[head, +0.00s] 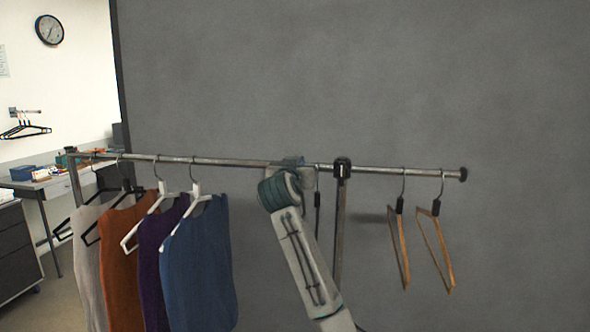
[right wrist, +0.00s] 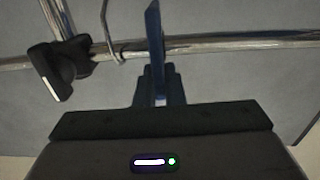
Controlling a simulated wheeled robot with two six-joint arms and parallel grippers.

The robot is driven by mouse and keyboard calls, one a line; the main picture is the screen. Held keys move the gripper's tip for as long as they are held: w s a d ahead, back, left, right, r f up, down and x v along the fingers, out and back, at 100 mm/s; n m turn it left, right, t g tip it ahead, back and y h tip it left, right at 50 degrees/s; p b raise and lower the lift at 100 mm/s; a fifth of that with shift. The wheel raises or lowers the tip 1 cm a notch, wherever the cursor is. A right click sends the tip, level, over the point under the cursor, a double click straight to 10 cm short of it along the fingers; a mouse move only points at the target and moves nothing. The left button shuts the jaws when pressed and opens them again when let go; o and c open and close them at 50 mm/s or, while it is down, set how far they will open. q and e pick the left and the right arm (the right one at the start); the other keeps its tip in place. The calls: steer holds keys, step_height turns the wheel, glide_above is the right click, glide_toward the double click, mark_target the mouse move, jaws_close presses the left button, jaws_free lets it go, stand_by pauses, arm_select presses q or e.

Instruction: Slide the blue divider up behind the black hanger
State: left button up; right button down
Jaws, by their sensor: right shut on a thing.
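The blue divider (right wrist: 154,32) stands upright on the metal rail in the right wrist view. My right gripper (right wrist: 158,82) is shut on it. In the head view my right gripper (head: 288,164) is at the rail and mostly hides the divider. The black hanger (head: 317,200) hangs edge-on just right of my gripper, left of the rail's post. In the right wrist view its metal hook (right wrist: 106,28) is over the rail, left of the divider with a small gap. My left gripper is not in view.
The rail (head: 235,162) carries several garments (head: 200,265) on hangers at the left. A black clamp (head: 342,168) joins the post just right of the black hanger. Two wooden hangers (head: 400,245) hang further right. The rail between garments and gripper is bare.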

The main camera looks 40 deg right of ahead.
steer(key=c, duration=1.5)
jaws_free()
arm_select(q)
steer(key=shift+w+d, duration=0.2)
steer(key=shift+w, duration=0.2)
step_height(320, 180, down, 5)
steer(key=b, duration=0.4)
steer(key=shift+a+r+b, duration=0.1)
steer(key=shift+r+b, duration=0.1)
steer(key=shift+b, duration=0.1)
arm_select(e)
steer(key=v, duration=1.1)
steer(key=shift+d, duration=0.1)
